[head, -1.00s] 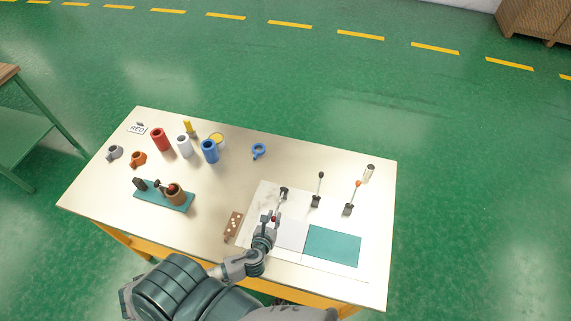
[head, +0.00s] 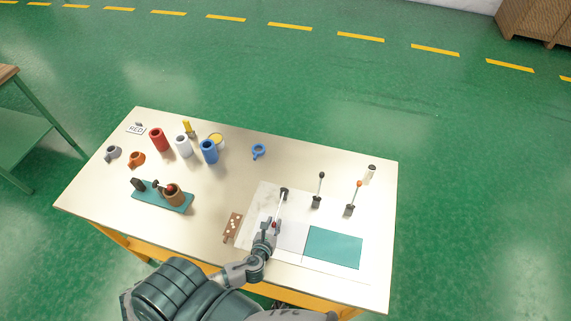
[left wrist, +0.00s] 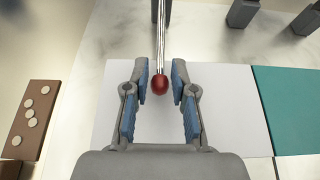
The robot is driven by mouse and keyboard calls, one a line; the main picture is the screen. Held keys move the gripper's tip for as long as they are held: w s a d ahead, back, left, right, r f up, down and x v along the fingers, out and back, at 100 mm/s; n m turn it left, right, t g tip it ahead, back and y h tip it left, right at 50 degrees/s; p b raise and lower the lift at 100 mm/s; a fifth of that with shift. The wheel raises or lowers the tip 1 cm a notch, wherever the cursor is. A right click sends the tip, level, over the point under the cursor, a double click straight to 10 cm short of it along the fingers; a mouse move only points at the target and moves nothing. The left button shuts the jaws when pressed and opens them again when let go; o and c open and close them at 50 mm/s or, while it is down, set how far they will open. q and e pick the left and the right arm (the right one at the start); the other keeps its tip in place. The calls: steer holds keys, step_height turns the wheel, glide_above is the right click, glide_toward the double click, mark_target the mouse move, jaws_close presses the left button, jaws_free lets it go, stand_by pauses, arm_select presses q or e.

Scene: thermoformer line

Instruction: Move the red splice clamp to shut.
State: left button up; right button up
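The red splice clamp is a thin silver lever (head: 280,208) with a red knob, on a dark base (head: 284,193) at the back of the white sheet. The lever leans from its base toward me. In the left wrist view the red knob (left wrist: 160,85) is between the fingers of my left gripper (left wrist: 161,80), with a small gap on each side. The fingers are open. In the head view the left gripper (head: 272,226) is at the knob and partly hides it. My right gripper is not in view.
Two other levers, one black-knobbed (head: 319,188) and one orange-knobbed (head: 354,198), stand to the right. A teal panel (head: 334,247) lies right of the gripper, a brown dotted block (head: 232,228) left. Coloured cylinders and a teal fixture (head: 150,196) occupy the table's left side.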

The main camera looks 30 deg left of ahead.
arm_select(q)
steer(key=shift+o, duration=1.3)
steer(key=shift+r, duration=0.15)
steer(key=s+r+p, duration=0.1)
steer(key=r+p, duration=0.1)
steer(key=s+r+p, duration=0.2)
steer(key=shift+s+d+p, duration=0.15)
steer(key=shift+d+p, duration=0.25)
steer(key=shift+s+d, duration=0.1)
steer(key=shift+s, duration=0.25)
steer(key=shift+s+r, duration=0.45)
